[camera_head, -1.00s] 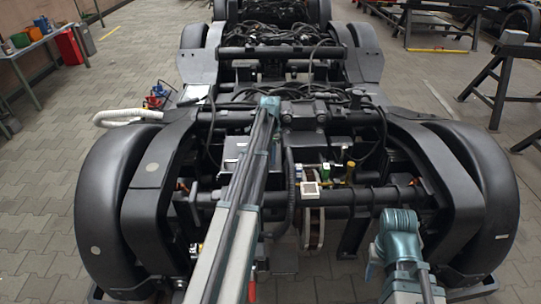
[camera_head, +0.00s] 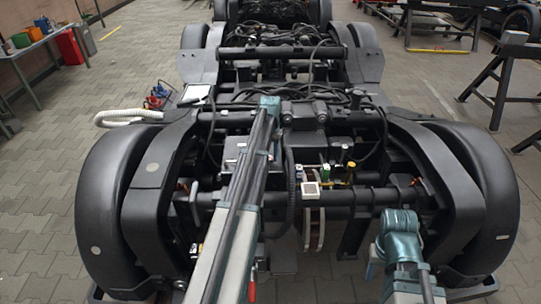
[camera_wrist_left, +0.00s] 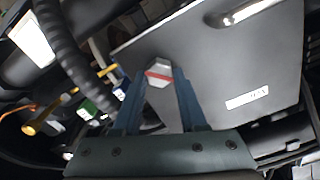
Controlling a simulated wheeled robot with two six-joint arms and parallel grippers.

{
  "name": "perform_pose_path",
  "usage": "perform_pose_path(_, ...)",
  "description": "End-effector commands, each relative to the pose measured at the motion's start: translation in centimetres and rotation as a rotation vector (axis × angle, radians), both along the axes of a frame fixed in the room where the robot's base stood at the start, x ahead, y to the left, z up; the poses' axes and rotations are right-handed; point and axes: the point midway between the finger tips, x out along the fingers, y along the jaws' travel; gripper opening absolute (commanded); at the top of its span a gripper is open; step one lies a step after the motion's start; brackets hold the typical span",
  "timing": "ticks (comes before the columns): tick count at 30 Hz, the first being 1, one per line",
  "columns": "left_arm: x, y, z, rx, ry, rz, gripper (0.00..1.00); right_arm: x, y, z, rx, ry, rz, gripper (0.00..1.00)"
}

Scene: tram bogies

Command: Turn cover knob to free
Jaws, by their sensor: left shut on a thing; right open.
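In the left wrist view the cover (camera_wrist_left: 205,70) is a flat grey panel with a metal handle (camera_wrist_left: 250,11) and a small white label. The cover knob (camera_wrist_left: 158,74) is a silver, faceted piece with a red stripe across it, near the panel's left side. My left gripper (camera_wrist_left: 159,82) is shut on the knob, with one blue finger on each side of it. In the head view my left arm reaches over the near bogie and hides its fingertips and the knob. My right arm shows at the lower right of that view, but its fingers are not visible.
A dark ribbed hose (camera_wrist_left: 75,50) and a yellow-ended rod (camera_wrist_left: 35,126) lie left of the fingers. The bogie's large black wheels (camera_head: 120,215) stand on both sides. A white hose (camera_head: 130,117) lies at the left.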

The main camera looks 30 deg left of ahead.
Motion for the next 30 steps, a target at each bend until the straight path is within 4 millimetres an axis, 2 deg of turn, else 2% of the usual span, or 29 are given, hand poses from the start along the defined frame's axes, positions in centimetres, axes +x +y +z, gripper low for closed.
perform_pose_path(18, -0.11, 0.25, 0.00, 0.000, 0.000, 0.557, 0.00, 0.00, 0.00, 0.00, 0.000, 0.000, 0.000, 0.50)
perform_pose_path(30, -0.18, 0.31, 0.00, 0.000, 0.000, 0.769, 0.00, 0.00, 0.00, 0.00, 0.000, 0.000, 0.000, 0.50)
